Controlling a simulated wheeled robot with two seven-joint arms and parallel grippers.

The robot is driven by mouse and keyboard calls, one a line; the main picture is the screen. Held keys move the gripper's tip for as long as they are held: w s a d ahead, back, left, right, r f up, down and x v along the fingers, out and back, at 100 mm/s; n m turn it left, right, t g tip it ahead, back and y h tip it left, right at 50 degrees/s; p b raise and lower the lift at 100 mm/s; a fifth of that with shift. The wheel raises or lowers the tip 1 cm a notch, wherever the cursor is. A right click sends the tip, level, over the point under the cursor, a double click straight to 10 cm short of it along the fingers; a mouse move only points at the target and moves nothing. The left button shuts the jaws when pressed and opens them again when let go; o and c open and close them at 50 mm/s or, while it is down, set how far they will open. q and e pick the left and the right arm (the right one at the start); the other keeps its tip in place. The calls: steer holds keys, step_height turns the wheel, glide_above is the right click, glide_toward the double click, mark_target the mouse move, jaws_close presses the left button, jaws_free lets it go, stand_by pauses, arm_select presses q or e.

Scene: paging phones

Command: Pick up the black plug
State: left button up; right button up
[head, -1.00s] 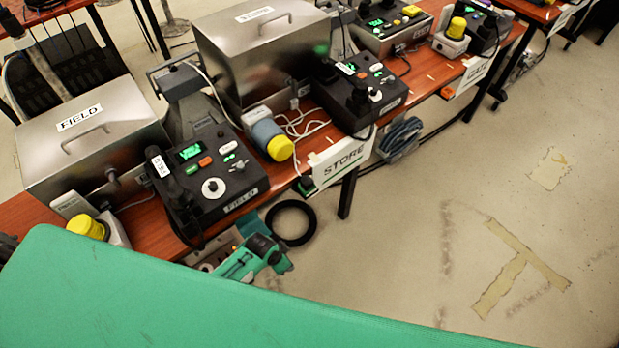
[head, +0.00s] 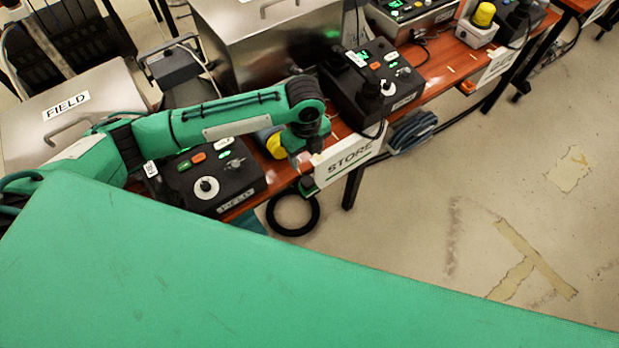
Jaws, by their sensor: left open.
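My left arm reaches in from the left over the red-brown table. Its gripper (head: 306,159) points down at the table's front edge, beside the STORE sign (head: 348,156), and is open. Its fingers are small and partly blend with the things behind. A small black and green piece (head: 308,187) sits at the table edge just below the gripper; I cannot tell whether it is the black plug. No plug shows clearly, and the arm hides part of the table. My right gripper is not in view.
The black FIELD phone unit (head: 206,188) stands under my arm. The black STORE unit (head: 374,92) is right of the gripper. A yellow-capped plug (head: 275,146) is close on the left. Metal boxes (head: 265,45) stand behind. A black ring (head: 293,214) lies on the floor.

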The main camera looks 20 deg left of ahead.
arm_select(q)
glide_above(308, 181)
steer(key=f, duration=0.8)
steer(key=shift+a+f+p, duration=0.15)
steer(key=shift+a+p, duration=0.1)
steer(key=shift+p, duration=0.05)
steer(key=f+p, duration=0.1)
steer(key=f, duration=0.4)
steer(key=shift+d+f, duration=0.1)
steer(key=shift+d, duration=0.1)
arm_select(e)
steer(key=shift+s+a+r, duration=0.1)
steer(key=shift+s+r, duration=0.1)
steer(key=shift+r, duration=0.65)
arm_select(q)
steer(key=shift+c, duration=1.3)
steer(key=c, duration=0.8)
